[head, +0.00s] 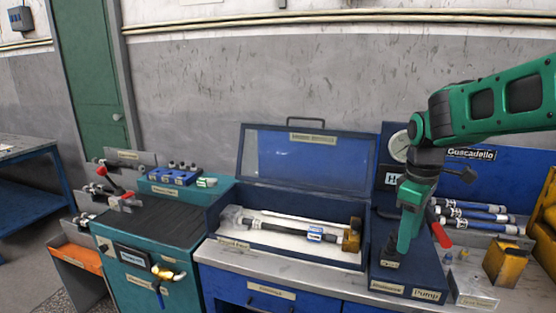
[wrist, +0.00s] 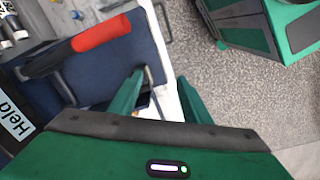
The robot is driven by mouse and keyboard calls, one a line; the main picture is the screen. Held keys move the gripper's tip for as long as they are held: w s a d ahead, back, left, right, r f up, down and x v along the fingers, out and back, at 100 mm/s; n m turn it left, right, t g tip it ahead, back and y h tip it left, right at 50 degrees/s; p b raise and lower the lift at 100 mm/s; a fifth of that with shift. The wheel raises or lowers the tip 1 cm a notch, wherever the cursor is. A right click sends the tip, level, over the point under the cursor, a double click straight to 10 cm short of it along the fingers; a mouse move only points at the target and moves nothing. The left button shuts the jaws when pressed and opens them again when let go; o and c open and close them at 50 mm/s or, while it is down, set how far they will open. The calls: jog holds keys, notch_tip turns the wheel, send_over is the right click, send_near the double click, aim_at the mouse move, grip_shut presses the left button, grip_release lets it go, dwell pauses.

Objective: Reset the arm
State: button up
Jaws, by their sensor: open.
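My green arm reaches in from the right in the head view, and my gripper (head: 405,245) points down over the blue pump box at the right of the bench. In the wrist view my gripper (wrist: 150,90) shows two green fingers spread apart, with nothing held between them. A red-handled lever (wrist: 100,33) lies beside the fingers there, over the dark blue box top (wrist: 90,75). The red handle also shows just right of the gripper in the head view (head: 440,235). Whether the fingertips touch the box is unclear.
An open blue case (head: 225,215) with a rod-like part stands left of my gripper. A teal cabinet (head: 135,275) is further left. Blue-and-white cylinders (head: 475,214), a yellow block (head: 503,262) and a metal box (head: 472,290) stand to the right. Grey floor (wrist: 235,85) lies beyond the bench edge.

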jog(key=s+d+f+m, duration=0.1)
jog(key=s+d+m, duration=0.2)
jog(key=s+m, duration=0.2)
jog(key=s+d+f+m, duration=0.2)
jog(key=s+m, duration=0.3)
jog(key=s, duration=0.7)
jog(key=s+d+f+m, duration=0.1)
jog(key=s+d+m, duration=0.4)
jog(key=s, duration=0.3)
jog(key=shift+s+f+y, duration=0.25)
jog(key=shift+s+y, duration=0.05)
jog(key=shift+s, duration=0.05)
jog(key=shift+a, duration=0.1)
jog(key=shift+w+f+g, duration=0.25)
jog(key=shift+w+g, duration=0.05)
jog(key=shift+w, duration=0.35)
